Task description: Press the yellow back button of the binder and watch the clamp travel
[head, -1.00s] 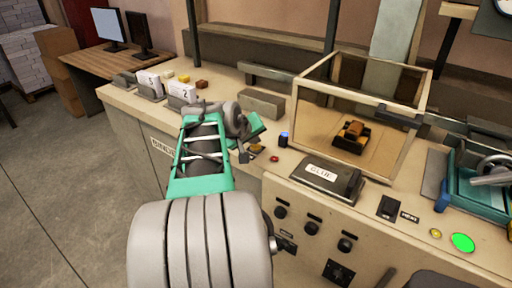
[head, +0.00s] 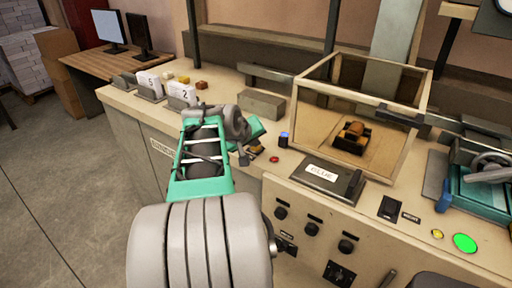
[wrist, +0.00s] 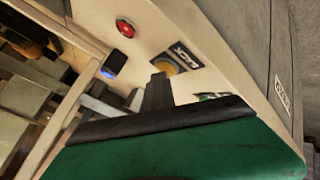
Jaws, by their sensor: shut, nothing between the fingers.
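The yellow back button (wrist: 167,66) shows in the wrist view beside a black label reading BACK; in the head view it is a small yellow spot (head: 256,149) by my gripper. My gripper (wrist: 159,80) has its dark grey fingers together and empty. In the wrist view the fingertips overlap the button's lower edge; I cannot tell if they touch it. In the head view my gripper (head: 244,159) points down over the counter, left of the red button (head: 274,159). I cannot make out with certainty which part is the clamp.
The red button (wrist: 125,27) and a blue-topped knob (head: 284,139) are close by. A clear-walled box (head: 402,150) holds an orange and black object (head: 352,134). A dark box labelled GLUE (head: 325,177) stands in front. Numbered cards (head: 182,91) stand at the left.

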